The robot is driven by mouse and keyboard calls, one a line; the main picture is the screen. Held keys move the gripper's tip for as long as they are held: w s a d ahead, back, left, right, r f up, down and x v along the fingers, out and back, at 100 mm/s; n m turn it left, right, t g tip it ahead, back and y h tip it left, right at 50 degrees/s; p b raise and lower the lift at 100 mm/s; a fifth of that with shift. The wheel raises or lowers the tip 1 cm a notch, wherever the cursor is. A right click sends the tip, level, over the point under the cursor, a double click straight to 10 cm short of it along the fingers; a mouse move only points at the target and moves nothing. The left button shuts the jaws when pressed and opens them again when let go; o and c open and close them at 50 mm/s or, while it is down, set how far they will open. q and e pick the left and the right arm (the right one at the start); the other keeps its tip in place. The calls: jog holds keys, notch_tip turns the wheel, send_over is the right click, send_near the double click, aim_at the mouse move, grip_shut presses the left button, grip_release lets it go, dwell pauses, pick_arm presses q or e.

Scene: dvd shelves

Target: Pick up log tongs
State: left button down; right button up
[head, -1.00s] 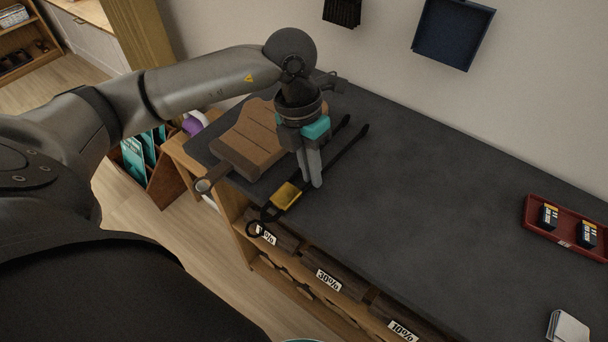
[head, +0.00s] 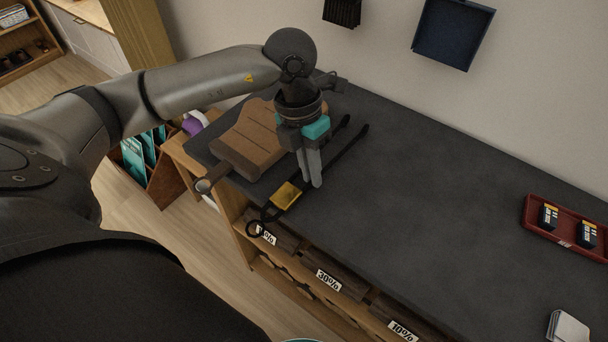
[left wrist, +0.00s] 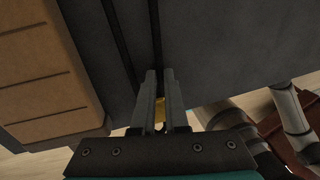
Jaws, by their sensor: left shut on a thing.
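The log tongs (head: 286,194) are long and black with a yellow middle part and a ring at the near end. They lie on the dark counter, with two thin legs reaching toward the wall. My left gripper (head: 312,184) points down over them, its fingers around one leg just beyond the yellow part. The fingers look close together and shut on the tongs. In the left wrist view the fingers (left wrist: 160,72) are over one dark leg, and the yellow part (left wrist: 160,103) shows between them. My right gripper is not in view.
A wooden board (head: 254,139) lies left of the tongs, close to the gripper. A red tray (head: 562,232) with small boxes and a white stack (head: 568,328) are at the right. The middle of the counter (head: 430,200) is clear. Labelled drawers are below the front edge.

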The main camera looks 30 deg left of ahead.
pick_arm(q)
jog(key=shift+r, duration=0.2)
jog(key=shift+r, duration=0.5)
notch_tip(320, 180, up, 19)
jog(key=p, duration=0.6)
jog(key=shift+f, duration=0.15)
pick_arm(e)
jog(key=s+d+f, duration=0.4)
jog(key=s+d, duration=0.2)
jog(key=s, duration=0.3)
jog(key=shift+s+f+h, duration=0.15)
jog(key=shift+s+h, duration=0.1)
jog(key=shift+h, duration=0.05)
